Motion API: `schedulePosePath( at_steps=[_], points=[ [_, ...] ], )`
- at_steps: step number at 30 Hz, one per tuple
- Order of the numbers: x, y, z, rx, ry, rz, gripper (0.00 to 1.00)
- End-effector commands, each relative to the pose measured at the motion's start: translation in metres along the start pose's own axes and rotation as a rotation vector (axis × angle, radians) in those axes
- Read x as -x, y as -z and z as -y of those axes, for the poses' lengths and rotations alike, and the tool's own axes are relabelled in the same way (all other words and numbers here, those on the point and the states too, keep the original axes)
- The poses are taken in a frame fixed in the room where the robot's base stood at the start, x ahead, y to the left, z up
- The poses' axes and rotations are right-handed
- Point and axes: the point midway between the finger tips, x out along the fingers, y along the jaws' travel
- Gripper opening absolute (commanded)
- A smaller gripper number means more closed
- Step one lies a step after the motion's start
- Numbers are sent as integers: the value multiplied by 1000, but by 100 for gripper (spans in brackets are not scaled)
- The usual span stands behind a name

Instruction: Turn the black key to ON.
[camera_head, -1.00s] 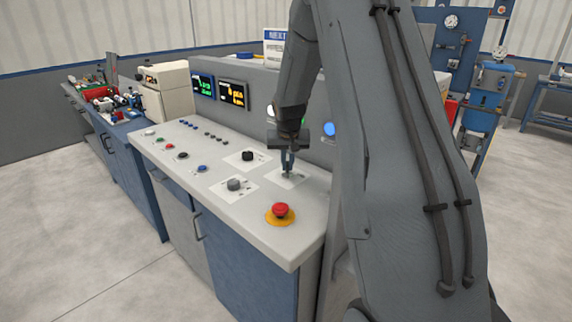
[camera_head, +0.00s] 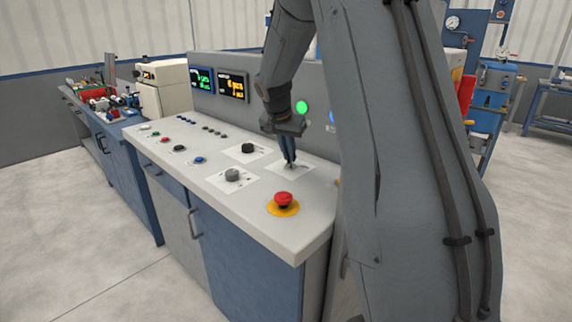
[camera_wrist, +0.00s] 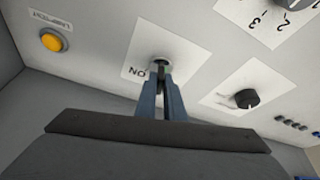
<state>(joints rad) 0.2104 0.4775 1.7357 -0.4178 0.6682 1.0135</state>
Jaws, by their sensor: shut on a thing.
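The black key's white plate (camera_head: 278,168) lies on the grey console top, near the back right. It also shows in the wrist view (camera_wrist: 140,62), with the letters "ON" at its lower edge. My gripper (camera_head: 291,162) points down at this plate and is shut on the key. In the wrist view my gripper's blue fingers (camera_wrist: 161,84) close together at the round metal lock (camera_wrist: 160,63). The key itself is mostly hidden between the fingers, so its angle is hard to tell.
A red emergency button (camera_head: 283,200) on a yellow base stands in front of the key plate. A black knob (camera_head: 248,148) and a grey knob (camera_head: 232,174) are to its left. An orange lamp-test button (camera_wrist: 52,41) shows in the wrist view. My arm hides the console's right side.

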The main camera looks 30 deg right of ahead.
Motion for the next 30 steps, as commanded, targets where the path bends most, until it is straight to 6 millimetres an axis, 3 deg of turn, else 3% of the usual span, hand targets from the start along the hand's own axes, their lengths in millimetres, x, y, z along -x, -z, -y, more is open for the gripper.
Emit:
schedulePosePath(
  at_steps=[30],
  points=[
    [-3, 4, 2, -848, -359, -2, 0]
  ],
)
